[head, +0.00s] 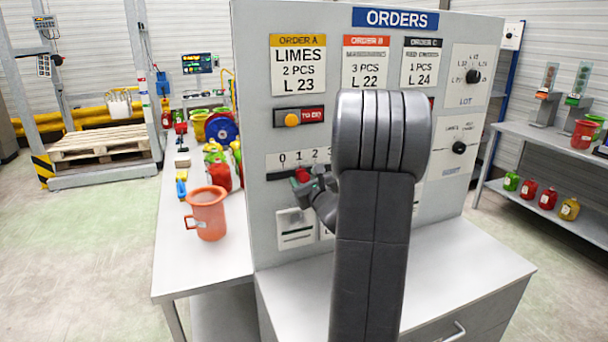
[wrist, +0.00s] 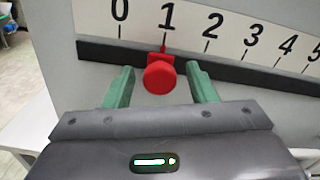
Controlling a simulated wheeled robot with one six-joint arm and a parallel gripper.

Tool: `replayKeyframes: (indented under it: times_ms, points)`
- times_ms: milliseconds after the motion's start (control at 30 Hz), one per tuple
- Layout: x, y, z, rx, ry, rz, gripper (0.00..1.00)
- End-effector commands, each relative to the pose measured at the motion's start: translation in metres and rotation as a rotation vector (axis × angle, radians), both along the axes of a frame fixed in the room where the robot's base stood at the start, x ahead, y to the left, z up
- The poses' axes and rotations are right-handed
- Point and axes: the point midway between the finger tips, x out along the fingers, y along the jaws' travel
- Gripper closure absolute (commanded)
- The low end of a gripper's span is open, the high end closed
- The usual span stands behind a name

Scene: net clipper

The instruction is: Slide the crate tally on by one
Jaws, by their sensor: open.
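The crate tally is a numbered white scale (wrist: 228,30) above a dark slot (wrist: 225,66) on the grey orders panel. Its red slider knob (wrist: 160,75) has its pointer at the 1 mark in the wrist view. My gripper (wrist: 160,82) is open, with one green finger on each side of the knob. Small gaps show between the fingers and the knob. In the head view my gripper (head: 308,188) is at the left part of the scale (head: 300,158), and my arm hides the scale's right part. The red knob (head: 302,175) shows beside the fingers.
An orange-yellow button (head: 292,119) sits on the panel above the scale. White cards (head: 296,228) are on the panel below it. An orange jug (head: 208,213) stands on the bench to the left. Two dials (head: 473,76) are on the right of the panel.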

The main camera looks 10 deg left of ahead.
Motion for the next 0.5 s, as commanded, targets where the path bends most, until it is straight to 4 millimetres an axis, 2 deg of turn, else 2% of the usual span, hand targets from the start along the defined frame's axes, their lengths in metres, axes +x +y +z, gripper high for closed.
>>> replayKeyframes:
  times_ms: [133,433,500]
  points:
    - [0.0071,0.0052,-0.0001,-0.001,0.0,0.001,0.48]
    - [0.0084,0.0059,-0.0004,-0.001,-0.001,0.0,0.48]
    - [0.0083,0.0059,-0.0004,-0.001,-0.001,0.0,0.62]
